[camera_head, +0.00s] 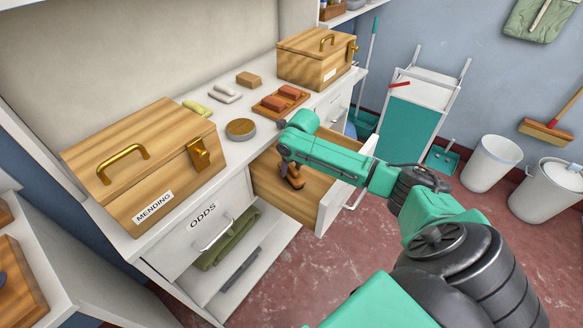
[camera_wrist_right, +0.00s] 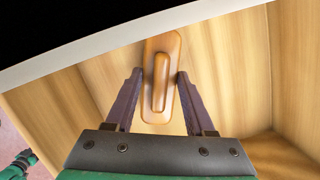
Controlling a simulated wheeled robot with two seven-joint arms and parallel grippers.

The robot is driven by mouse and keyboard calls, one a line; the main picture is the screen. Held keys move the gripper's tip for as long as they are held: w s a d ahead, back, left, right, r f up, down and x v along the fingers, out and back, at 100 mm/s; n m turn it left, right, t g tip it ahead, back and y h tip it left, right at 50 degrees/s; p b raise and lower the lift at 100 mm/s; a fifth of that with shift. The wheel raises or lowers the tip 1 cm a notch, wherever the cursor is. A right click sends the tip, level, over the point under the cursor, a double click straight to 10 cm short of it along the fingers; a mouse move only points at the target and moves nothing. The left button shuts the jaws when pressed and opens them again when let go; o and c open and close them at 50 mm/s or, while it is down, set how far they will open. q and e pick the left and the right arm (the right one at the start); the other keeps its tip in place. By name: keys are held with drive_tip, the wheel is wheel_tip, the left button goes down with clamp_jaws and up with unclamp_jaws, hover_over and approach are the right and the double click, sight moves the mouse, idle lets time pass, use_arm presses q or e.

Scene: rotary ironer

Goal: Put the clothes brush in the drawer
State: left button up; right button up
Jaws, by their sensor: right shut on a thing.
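The clothes brush (camera_wrist_right: 161,85) is a brown wooden block with a raised grip on top. In the right wrist view it lies between the fingers of my right gripper (camera_wrist_right: 159,76), which is shut on it. In the head view the brush (camera_head: 294,182) shows dark brown below my right gripper (camera_head: 288,166), inside the open drawer (camera_head: 328,207). The drawer is pulled out from the white counter and has a light wood floor. I cannot tell whether the brush touches the floor. My left gripper is not in view.
My right arm passes over the drawer's front. A MENDING box (camera_head: 140,165), a round tin (camera_head: 241,129), a tray with reddish blocks (camera_head: 281,101) and another wooden box (camera_head: 315,59) stand on the counter. The ODDS drawer (camera_head: 204,225) is shut. Bins stand at the right.

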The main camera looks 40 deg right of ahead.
drive_tip(key=shift+d, duration=0.1)
drive_tip(key=o, duration=1.3)
drive_tip(key=v, duration=1.2)
drive_tip(key=shift+p, duration=0.35)
drive_tip(key=shift+r, duration=0.1)
